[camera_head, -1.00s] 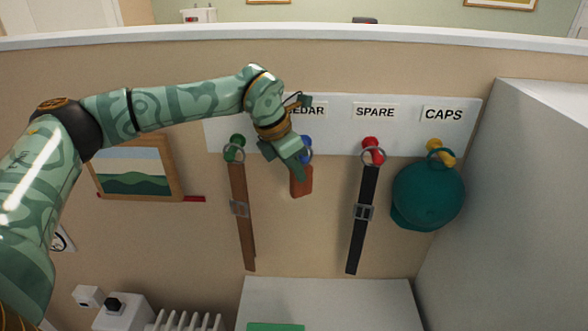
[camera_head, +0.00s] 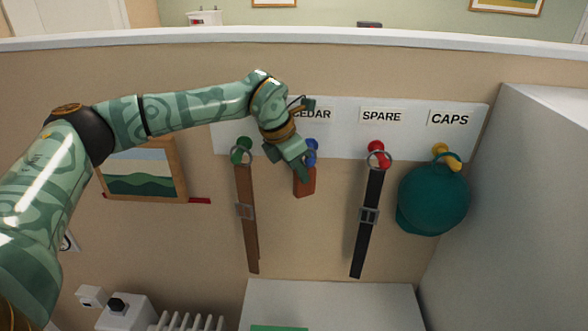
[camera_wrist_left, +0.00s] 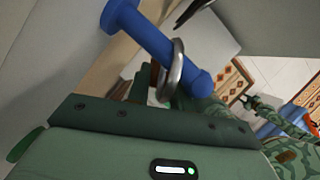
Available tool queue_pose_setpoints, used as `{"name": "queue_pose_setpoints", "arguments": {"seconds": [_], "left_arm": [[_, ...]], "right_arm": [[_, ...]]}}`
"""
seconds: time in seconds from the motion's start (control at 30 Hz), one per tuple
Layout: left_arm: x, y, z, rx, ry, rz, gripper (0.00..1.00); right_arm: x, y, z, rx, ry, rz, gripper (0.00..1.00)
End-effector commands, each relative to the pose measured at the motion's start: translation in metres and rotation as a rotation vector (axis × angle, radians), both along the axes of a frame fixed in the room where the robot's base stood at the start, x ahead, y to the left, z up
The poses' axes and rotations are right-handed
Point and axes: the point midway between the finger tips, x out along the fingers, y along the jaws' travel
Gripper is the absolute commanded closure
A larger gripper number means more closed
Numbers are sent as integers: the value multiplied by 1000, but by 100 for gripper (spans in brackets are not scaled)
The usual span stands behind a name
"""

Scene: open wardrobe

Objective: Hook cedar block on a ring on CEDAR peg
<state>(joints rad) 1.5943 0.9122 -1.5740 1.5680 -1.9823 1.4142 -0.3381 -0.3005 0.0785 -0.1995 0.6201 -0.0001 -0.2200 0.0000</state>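The blue peg (camera_head: 312,148) sits under the CEDAR label on the white board. In the left wrist view the blue peg (camera_wrist_left: 158,45) has a metal ring (camera_wrist_left: 173,72) around its shaft, inside the wider end. The reddish-brown cedar block (camera_head: 304,184) hangs below the peg in the head view. My left gripper (camera_head: 298,160) is right at the peg, in front of the block's upper part. The fingers (camera_wrist_left: 160,92) lie close below the ring's lower edge; whether they touch it or are parted is unclear.
A brown belt (camera_head: 246,230) hangs from the green peg (camera_head: 241,150) on the left. A black belt (camera_head: 368,225) hangs from the red peg (camera_head: 378,152) under SPARE. A teal cap (camera_head: 433,200) hangs on the yellow peg under CAPS. A white panel (camera_head: 520,200) stands at right.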

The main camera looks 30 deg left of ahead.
Motion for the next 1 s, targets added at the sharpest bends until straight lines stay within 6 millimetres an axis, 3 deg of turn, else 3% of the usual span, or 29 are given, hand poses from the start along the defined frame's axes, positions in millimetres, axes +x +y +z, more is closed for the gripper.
{"name": "queue_pose_setpoints", "arguments": {"seconds": [0.03,0.1,1.0], "left_arm": [[5,0,5,-1,-22,5,67],[5,-1,5,-3,-21,3,53],[2,-5,3,-6,-14,-7,53]], "right_arm": [[0,0,0,0,0,0,64],[0,0,0,0,0,0,64],[1,-2,0,-2,-1,2,64]]}}
